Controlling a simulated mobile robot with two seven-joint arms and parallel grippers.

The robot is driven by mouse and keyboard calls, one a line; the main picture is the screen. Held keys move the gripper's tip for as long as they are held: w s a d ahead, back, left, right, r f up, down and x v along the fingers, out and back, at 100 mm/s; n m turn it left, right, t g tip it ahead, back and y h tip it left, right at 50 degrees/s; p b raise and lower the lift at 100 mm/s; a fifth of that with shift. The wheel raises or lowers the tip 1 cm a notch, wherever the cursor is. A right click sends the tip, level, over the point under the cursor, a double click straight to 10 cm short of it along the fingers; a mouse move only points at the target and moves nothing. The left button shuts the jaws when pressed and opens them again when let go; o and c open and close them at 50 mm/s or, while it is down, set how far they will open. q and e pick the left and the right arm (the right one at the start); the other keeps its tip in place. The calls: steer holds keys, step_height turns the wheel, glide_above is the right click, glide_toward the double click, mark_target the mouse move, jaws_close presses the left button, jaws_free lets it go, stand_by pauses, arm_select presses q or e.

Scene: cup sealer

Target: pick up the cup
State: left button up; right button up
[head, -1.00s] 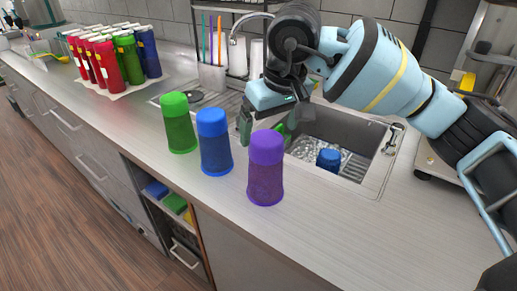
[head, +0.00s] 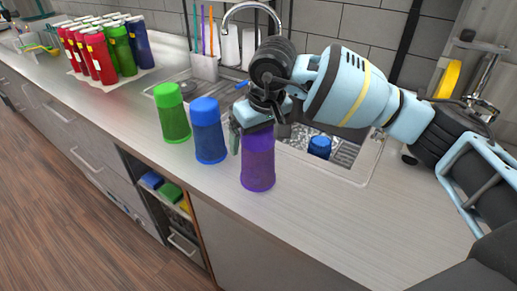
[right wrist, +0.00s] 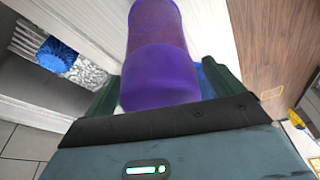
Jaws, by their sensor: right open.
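A purple cup (head: 258,165) stands upright on the counter, the rightmost of three cups in a row. A blue cup (head: 209,133) stands to its left, and a green cup (head: 172,115) is left of that. My right gripper (head: 257,138) is open at the upper part of the purple cup. In the right wrist view, the purple cup (right wrist: 160,62) lies between the open fingers of the gripper (right wrist: 162,85); I cannot tell whether they touch it. A bit of blue shows behind one finger. My left gripper is not in view.
A sink (head: 365,160) with a blue cup (head: 320,146) in it lies behind the row. Several red, green and blue bottles (head: 105,48) stand at the far left. A faucet (head: 255,8) and white holder (head: 205,67) are behind. The counter front right is clear.

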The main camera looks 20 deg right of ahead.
steer(key=shift+f, duration=0.3)
steer(key=shift+c, duration=0.4)
steer(key=c, duration=1)
steer(key=shift+c, duration=0.2)
steer(key=shift+r, duration=0.15)
